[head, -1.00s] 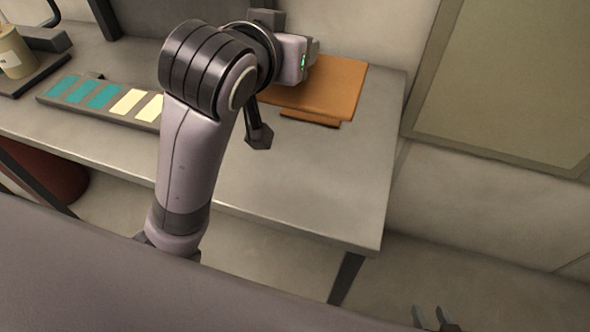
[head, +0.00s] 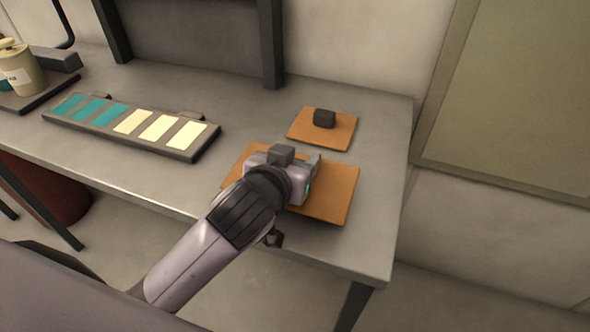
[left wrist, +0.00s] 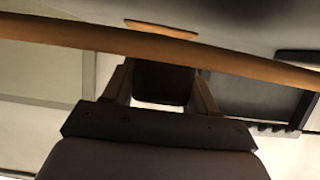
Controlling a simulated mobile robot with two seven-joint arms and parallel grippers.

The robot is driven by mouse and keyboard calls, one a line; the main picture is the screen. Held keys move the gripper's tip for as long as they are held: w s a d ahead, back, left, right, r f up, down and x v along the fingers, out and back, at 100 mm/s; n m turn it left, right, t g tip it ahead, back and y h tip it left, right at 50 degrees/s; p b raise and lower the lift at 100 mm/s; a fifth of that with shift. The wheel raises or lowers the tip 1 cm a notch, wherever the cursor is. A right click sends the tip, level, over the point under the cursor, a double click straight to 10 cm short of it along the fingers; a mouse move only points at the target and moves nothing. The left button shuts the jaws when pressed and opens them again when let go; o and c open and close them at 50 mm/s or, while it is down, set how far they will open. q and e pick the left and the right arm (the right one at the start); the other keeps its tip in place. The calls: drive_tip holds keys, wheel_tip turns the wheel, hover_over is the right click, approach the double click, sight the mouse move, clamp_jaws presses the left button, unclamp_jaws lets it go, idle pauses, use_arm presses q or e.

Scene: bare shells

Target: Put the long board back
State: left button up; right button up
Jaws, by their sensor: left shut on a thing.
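The long orange board (head: 335,198) is in the head view, over the front right part of the grey table. My left gripper (head: 310,172) is over it and hides its middle. In the left wrist view, the board (left wrist: 70,35) shows as an orange band across the picture. There my left gripper (left wrist: 163,88) is shut on a dark block (left wrist: 163,78) at the board, between its two fingers. I cannot tell how far the board is above the table. My right gripper is not in view.
A smaller orange board (head: 342,136) with a dark knob (head: 324,117) lies behind on the table (head: 255,105). A dark tray (head: 150,147) with teal and cream tiles is to the left, and a cream jar (head: 22,75) is at far left. The table's right edge is close by.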

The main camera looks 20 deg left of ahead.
use_arm(q)
drive_tip(key=shift+f, duration=1.25)
